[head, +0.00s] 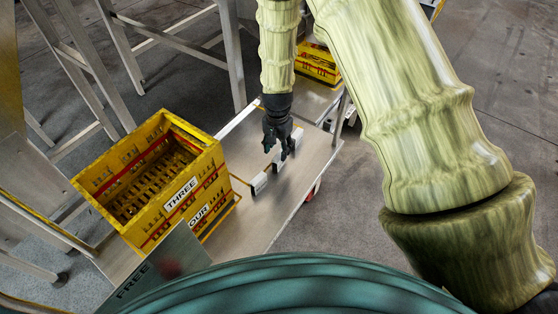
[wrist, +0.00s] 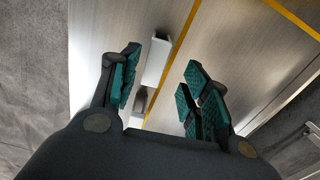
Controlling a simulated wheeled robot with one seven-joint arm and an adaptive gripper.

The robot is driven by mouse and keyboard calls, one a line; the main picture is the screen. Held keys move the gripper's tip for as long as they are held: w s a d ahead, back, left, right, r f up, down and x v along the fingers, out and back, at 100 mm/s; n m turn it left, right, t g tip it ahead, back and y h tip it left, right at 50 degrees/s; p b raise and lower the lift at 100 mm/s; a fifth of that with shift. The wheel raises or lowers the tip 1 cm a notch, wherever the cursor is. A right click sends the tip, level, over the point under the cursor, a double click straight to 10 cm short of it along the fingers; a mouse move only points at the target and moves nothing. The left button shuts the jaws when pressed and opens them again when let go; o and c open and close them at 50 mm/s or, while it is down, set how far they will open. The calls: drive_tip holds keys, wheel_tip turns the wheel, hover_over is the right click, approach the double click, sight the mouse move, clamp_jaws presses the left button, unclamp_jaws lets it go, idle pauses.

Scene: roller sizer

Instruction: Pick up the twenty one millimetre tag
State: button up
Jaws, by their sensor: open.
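My gripper (head: 277,153) points down over the metal table, open and empty. In the wrist view its teal-padded fingers (wrist: 162,60) are spread apart. A small white tag block (wrist: 157,62) with a darker grey part (wrist: 139,101) shows between them; whether it is touched I cannot tell. In the head view a small white tag (head: 258,184) stands on the table in front of the gripper. Another pale tag (head: 277,165) is just below the fingers, and a further one (head: 297,134) is partly hidden behind them. No size marking is readable, so I cannot tell which is twenty one millimetre.
A yellow crate (head: 183,207) labelled THREE sits on top of another labelled FOUR, left of the tags. A metal plate marked FREE (head: 158,281) stands at the front. Another yellow crate (head: 318,68) is behind.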

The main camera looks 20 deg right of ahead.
sight(279, 155)
drive_tip(key=f, duration=0.1)
drive_tip(key=f+b, duration=0.1)
drive_tip(key=f, duration=0.1)
drive_tip(key=f+b, duration=0.1)
drive_tip(key=f, duration=0.1)
drive_tip(key=shift+s+d+f, duration=0.1)
drive_tip(key=shift+s+d, duration=0.05)
drive_tip(key=shift+s, duration=0.2)
drive_tip(key=c, duration=0.9)
